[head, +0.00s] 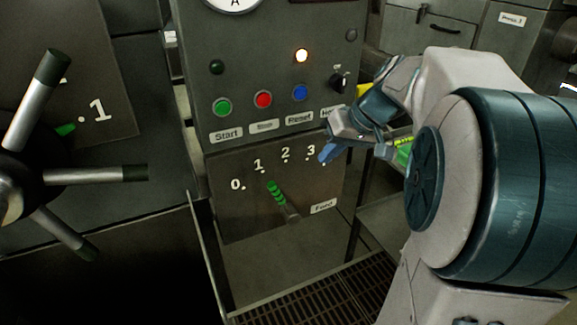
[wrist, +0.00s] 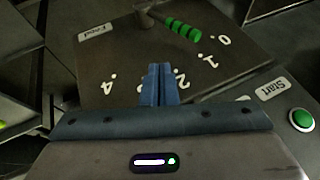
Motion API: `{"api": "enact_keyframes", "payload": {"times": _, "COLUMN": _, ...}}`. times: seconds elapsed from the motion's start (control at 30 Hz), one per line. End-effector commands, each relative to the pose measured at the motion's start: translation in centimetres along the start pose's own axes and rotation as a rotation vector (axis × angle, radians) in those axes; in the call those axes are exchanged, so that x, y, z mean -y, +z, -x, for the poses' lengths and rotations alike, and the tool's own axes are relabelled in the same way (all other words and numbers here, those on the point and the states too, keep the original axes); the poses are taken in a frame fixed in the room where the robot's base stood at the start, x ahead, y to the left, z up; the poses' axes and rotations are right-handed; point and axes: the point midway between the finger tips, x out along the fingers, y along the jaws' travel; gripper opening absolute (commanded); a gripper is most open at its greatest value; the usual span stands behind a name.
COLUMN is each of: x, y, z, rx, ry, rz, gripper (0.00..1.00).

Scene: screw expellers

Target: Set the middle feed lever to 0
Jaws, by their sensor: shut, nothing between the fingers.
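The middle feed lever (head: 276,193) has a green ribbed grip and stands out from the Feed panel (head: 240,215). In the head view its grip leans up and left, toward the 1 mark. In the wrist view the green grip (wrist: 182,29) ends close to the 0 (wrist: 224,40) and 1 marks. The 0 mark (head: 237,184) is at the left of the scale in the head view. My gripper (head: 326,154) is up and right of the lever, by the 3, apart from it. Its blue fingers (wrist: 158,70) are together and empty, in front of the panel near the 2.
Above are green, red and blue buttons (head: 263,99) and a black knob (head: 339,82). At left is a large spoked handwheel (head: 20,175) beside another scale. A floor grating (head: 320,300) lies below. My arm fills the right side.

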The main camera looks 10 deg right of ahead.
Motion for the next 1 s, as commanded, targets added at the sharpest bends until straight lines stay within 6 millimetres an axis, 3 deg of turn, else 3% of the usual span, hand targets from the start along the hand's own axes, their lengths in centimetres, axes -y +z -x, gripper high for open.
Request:
{"api": "enact_keyframes", "payload": {"times": 0.17, "x": 0.0, "y": -0.1, "z": -1.4, "rx": 0.001, "ry": -0.005, "rz": 0.001, "gripper": 0.00}}
{"api": "enact_keyframes", "payload": {"times": 0.6, "x": 0.2, "y": -0.1, "z": -10.2, "rx": 0.002, "ry": -0.004, "rz": 0.001, "gripper": 0.00}}
{"api": "enact_keyframes", "payload": {"times": 0.8, "x": 2.4, "y": 0.2, "z": -11.9, "rx": 0.001, "ry": -0.003, "rz": 0.002, "gripper": 0.00}}
{"api": "enact_keyframes", "payload": {"times": 1.0, "x": 2.9, "y": 0.3, "z": -12.5, "rx": -0.001, "ry": -0.002, "rz": 0.000, "gripper": 0.00}}
